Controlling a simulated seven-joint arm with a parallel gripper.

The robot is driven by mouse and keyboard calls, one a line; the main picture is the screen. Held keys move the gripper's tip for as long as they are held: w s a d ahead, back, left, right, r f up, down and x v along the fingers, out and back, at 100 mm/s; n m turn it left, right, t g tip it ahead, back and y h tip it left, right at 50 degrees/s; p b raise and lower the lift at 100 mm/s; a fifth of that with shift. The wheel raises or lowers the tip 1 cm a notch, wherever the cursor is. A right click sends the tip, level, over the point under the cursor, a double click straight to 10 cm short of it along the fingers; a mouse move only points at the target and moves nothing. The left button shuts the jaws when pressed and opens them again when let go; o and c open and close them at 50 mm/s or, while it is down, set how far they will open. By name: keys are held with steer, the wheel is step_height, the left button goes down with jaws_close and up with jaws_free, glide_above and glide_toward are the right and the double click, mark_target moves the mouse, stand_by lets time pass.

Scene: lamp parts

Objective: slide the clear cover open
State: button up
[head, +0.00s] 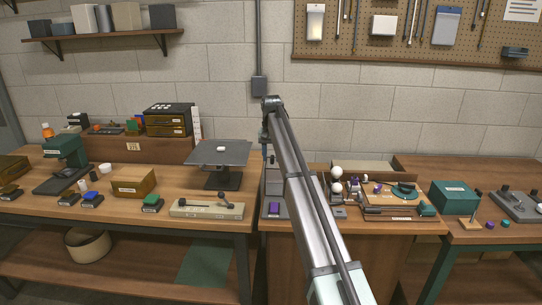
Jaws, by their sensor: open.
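My arm crosses the middle of the head view and bends down at its top. My gripper (271,159) seems to be the small dark end hanging there, above the back of the bench and just left of the arm link. It is open, and I see nothing in it. Below it stands a narrow grey unit (274,183) with a purple block (274,208) at its front. A pale panel shows on this unit. I cannot tell whether it is the clear cover or how far open it stands. My arm link hides the unit's right side.
To the left are a black stand with a flat top (219,153) and a beige bar with dark levers (207,209). To the right, a tray (394,214) and white balls (336,172) crowd the bench. A teal box (454,196) stands farther right.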

step_height(320, 180, up, 14)
stand_by(0.6)
steer(key=shift+f, duration=0.15)
